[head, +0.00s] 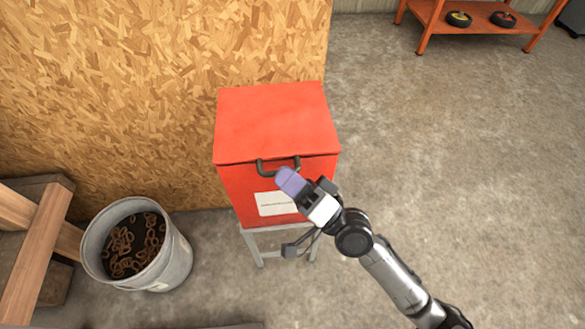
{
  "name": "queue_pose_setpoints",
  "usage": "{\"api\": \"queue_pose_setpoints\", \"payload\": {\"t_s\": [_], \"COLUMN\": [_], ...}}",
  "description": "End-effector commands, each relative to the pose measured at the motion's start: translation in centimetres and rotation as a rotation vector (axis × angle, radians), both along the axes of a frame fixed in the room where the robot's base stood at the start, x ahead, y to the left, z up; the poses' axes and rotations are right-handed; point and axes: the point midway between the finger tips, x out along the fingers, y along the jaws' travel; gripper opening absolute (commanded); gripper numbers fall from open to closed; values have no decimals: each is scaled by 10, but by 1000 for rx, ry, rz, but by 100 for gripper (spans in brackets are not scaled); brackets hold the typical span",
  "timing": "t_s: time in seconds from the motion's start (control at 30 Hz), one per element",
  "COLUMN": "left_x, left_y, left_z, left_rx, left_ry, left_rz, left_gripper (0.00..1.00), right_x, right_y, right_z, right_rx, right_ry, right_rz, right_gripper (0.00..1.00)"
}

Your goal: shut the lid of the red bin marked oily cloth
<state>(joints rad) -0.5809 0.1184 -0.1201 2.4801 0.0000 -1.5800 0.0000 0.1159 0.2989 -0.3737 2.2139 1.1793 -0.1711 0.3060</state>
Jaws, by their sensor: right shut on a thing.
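The red bin (235,182) stands on a pale metal stand against the chipboard wall. Its red lid (272,118) lies flat over the top, with its front edge along the bin's front wall; I cannot tell whether a thin gap is left under it. A dark handle (261,167) sits at the lid's front edge. A white label (272,204) is on the front, its text too small to read. My right gripper (288,178), with purple fingers, is shut on the handle and partly hides it and the label. My left gripper is not in view.
A grey metal bucket (176,259) holding rusty rings stands at lower left, beside wooden beams (38,246). The chipboard wall (150,80) is behind the bin. An orange trolley (468,20) stands at the back right. The concrete floor to the right is clear.

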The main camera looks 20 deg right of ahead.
Motion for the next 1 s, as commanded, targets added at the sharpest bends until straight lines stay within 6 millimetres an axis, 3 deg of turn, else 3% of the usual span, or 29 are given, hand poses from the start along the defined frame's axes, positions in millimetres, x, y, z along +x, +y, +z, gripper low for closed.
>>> {"api": "queue_pose_setpoints", "payload": {"t_s": [0.03,0.2,0.73,0.77,1.0], "left_x": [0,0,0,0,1], "left_y": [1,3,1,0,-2], "left_z": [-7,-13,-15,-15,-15], "left_rx": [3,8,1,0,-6], "left_ry": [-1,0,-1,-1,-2], "left_rz": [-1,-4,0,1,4], "left_gripper": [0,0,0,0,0], "right_x": [2,2,2,2,2], "right_y": [-3,-5,-6,-5,-5], "right_z": [-9,-18,-26,-26,-25], "right_rx": [0,0,-5,-5,-6], "right_ry": [3,4,12,13,12], "right_rz": [-10,-19,-18,-18,-18], "right_gripper": [0,0,0,14,37]}}
